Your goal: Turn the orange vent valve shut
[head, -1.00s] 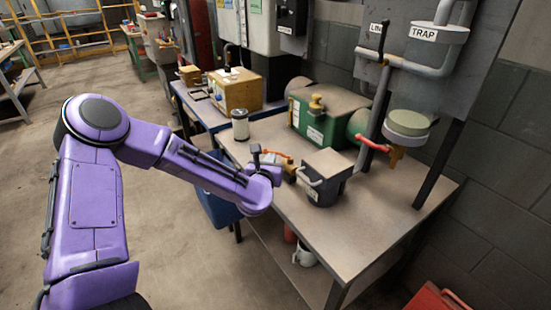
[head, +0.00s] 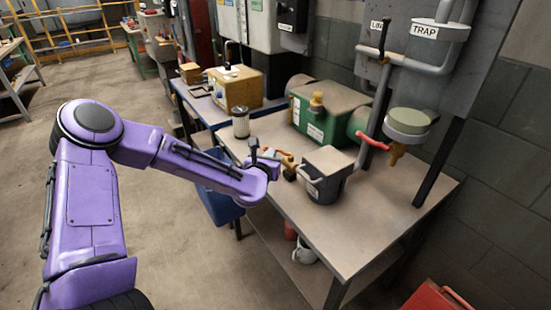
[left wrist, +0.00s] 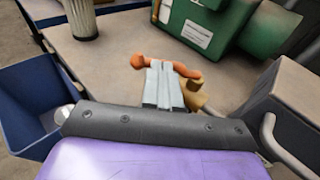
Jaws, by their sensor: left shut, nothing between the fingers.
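The orange vent valve has an orange handle (left wrist: 138,61) and a brass body (left wrist: 194,95). In the head view the brass body (head: 288,162) shows left of the grey bucket-like vessel, with a little orange beside it. My left gripper (head: 274,160) is at the valve, shut and empty. In the left wrist view its pale fingers (left wrist: 161,68) cross in front of the handle, whose orange shows on both sides of them. The middle of the handle is hidden, and I cannot tell whether the fingers touch it. My right gripper is not in view.
A grey vessel (head: 327,178) with a handle stands right of the valve. Behind are a green box (head: 318,122) and a pale canister (head: 241,124). The table's front right (head: 375,215) is clear. A blue bin (head: 218,204) stands left.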

